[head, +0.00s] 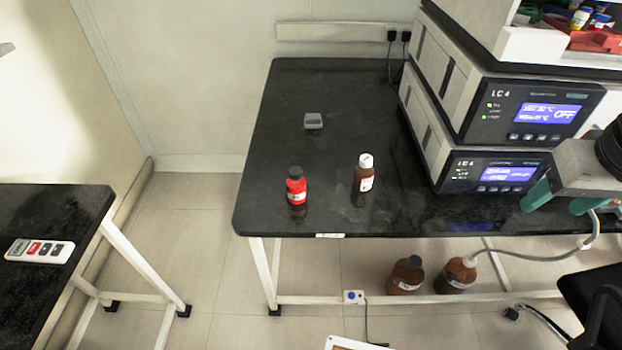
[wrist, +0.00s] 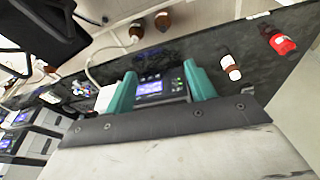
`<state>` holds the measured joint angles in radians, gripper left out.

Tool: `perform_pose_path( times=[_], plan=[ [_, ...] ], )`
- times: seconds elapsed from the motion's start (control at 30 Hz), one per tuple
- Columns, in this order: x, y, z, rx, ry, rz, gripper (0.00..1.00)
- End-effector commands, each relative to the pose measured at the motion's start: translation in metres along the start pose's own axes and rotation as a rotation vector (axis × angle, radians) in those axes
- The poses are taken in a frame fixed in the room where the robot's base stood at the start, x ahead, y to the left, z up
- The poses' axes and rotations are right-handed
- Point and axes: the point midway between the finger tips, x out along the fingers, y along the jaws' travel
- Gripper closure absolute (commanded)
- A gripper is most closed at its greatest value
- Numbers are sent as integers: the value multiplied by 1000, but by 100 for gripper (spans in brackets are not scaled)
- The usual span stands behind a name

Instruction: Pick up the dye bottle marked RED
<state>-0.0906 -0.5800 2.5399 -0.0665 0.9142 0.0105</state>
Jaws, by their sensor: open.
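A red bottle (head: 296,186) with a dark cap and a pale label stands upright near the front left corner of the black bench (head: 330,85). It also shows near the upper right corner of the wrist view (wrist: 282,43). Its label is too small to read. My gripper (head: 560,204) has teal fingers and is at the right edge of the head view, in front of the instruments and far right of the red bottle. In the wrist view the fingers (wrist: 160,85) are spread with nothing held between them; an instrument display shows behind the gap.
A brown bottle with a white cap (head: 363,174) stands right of the red one. A small grey object (head: 313,121) lies behind. Stacked LC 4 instruments (head: 500,150) fill the bench's right side. Brown bottles (head: 407,277) sit below. A left table (head: 60,210) holds a labelled white strip (head: 40,250).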

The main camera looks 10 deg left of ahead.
Motion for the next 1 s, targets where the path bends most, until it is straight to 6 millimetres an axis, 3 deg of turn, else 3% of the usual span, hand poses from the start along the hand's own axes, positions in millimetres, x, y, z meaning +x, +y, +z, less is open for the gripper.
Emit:
perform_pose_path(
  times=[0.1, 0.2, 0.27, 0.43, 0.57, 0.7, 0.83, 1.0],
  plan=[
    [41, -20, -57, -107, 118, 2, 45],
    [73, -47, -101, -204, 235, -17, 45],
    [92, -70, -122, -263, 305, -41, 45],
    [143, -152, -164, -429, 500, -160, 45],
    [177, -224, -169, -543, 633, -297, 45],
    [203, -292, -155, -626, 749, -458, 45],
    [216, -333, -136, -665, 818, -582, 45],
    [221, -358, -122, -681, 863, -666, 45]
  ],
)
